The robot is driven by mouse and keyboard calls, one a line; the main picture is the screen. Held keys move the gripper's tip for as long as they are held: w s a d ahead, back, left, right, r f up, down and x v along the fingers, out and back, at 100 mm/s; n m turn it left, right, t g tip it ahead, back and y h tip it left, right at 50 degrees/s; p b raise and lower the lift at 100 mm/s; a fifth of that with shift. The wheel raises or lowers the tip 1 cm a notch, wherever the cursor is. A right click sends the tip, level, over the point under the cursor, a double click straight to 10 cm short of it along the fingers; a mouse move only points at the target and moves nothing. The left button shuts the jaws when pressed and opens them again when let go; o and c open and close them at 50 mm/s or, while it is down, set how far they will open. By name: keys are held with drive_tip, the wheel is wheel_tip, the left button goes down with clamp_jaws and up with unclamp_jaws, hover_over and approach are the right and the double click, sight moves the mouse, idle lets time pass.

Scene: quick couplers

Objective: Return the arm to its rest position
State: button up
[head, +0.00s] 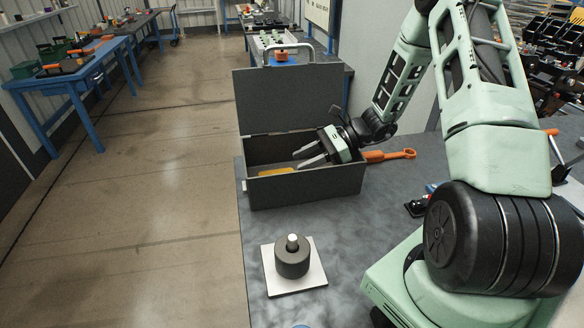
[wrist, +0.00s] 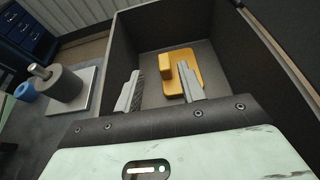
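My gripper (head: 311,154) is over the open grey box (head: 309,189) on the table, its fingers reaching just inside above the box floor. In the wrist view the two fingers (wrist: 157,90) are apart with nothing between them. A yellow part (wrist: 188,78) lies on the box floor beyond the fingertips; in the head view only a sliver of it (head: 275,171) shows over the front wall. My arm stretches from the right side of the head view to the box.
The box lid (head: 285,100) stands open at the back. A dark cylinder with a light pin (head: 292,258) stands on a white plate (head: 310,278) in front of the box. An orange tool (head: 390,155) lies right of the box. The table's front middle is otherwise clear.

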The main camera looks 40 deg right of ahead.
drive_tip(key=shift+s+d+r, duration=0.1)
drive_tip(key=shift+d+r, duration=0.1)
drive_tip(key=shift+d, duration=0.1)
idle(0.4)
